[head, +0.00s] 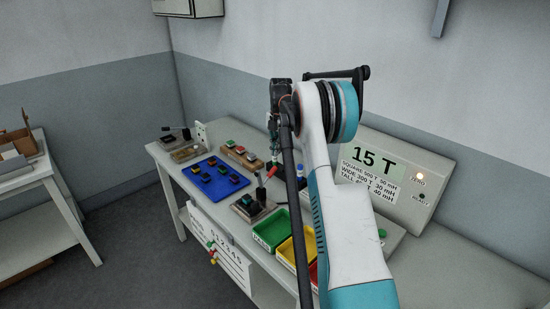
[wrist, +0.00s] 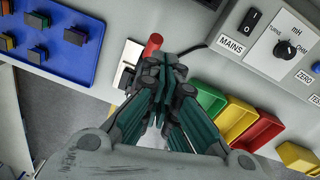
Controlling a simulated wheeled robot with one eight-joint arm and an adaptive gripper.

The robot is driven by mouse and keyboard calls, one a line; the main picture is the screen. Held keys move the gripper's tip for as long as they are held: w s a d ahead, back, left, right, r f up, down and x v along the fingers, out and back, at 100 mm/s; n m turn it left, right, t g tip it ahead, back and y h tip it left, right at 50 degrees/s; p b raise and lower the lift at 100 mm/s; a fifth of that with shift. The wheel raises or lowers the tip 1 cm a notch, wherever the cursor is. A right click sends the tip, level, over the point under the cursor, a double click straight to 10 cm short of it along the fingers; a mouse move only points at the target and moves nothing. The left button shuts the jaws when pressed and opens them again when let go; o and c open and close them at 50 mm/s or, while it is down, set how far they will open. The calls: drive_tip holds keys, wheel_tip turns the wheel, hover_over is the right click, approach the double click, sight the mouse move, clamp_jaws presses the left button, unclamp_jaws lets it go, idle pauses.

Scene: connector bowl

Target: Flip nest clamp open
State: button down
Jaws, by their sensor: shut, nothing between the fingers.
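The nest clamp's red handle (head: 271,172) stands tilted up above the small nest fixture (head: 250,207) on the workbench. In the wrist view the red handle (wrist: 152,45) shows just beyond my fingertips, and part of the fixture's pale plate (wrist: 128,66) shows to the left. My gripper (wrist: 166,66) is shut with nothing in it, close to the handle. I cannot tell whether it touches the handle. My fingers hide most of the clamp and nest in the wrist view. In the head view my gripper (head: 273,158) is small, and its fingertips are hard to make out.
A blue tray (head: 214,178) with several coloured-topped blocks lies left of the fixture. Green (head: 270,230), yellow and red bins stand to the right. A meter box (wrist: 270,45) with switch and dial stands behind the bins. Another black-handled fixture (head: 186,150) sits at the far left.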

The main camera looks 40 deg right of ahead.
drive_tip(key=d+r, duration=0.1)
drive_tip(key=r, duration=0.1)
drive_tip(key=d+r, duration=0.1)
drive_tip(key=d, duration=0.1)
drive_tip(key=shift+s+r+p, duration=0.2)
drive_tip(key=shift+r+p, duration=0.1)
drive_tip(key=shift+r, duration=0.05)
